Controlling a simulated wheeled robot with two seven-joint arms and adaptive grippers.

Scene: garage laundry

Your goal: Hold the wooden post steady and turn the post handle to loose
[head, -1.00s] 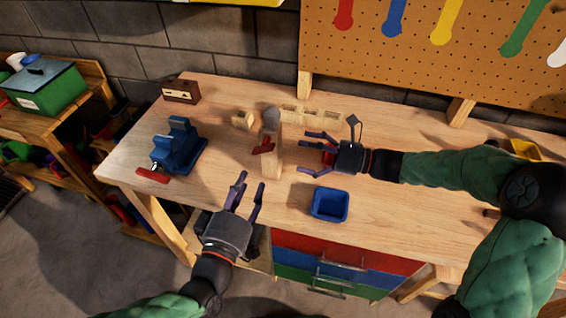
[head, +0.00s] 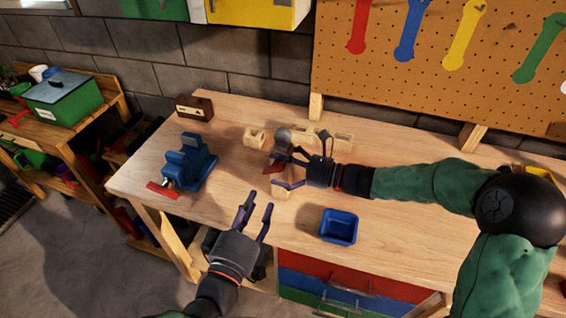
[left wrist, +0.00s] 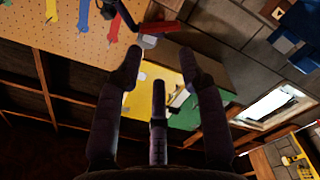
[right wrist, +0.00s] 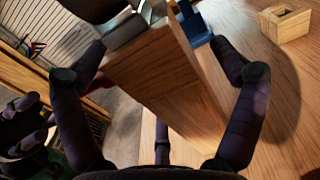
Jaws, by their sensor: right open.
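The wooden post (head: 283,190) stands upright on the workbench with a grey cap (head: 284,134) and a red handle (head: 272,168) on its side. My right gripper (head: 284,170) is open, its fingers reaching around the post. In the right wrist view the post (right wrist: 165,70) rises between the spread fingers; I cannot tell whether they touch it. The handle is mostly hidden there. My left gripper (head: 257,212) is open and empty, in front of the bench edge, below and apart from the post. In the left wrist view a red bar, apparently the handle (left wrist: 160,27), shows beyond the fingertips.
A blue vise (head: 190,160) with a red lever stands left of the post. A blue bin (head: 339,227) sits to the right near the front edge. Small wooden blocks (head: 254,137) lie behind the post. A brown box (head: 194,106) stands at the back left. Bench space between vise and post is clear.

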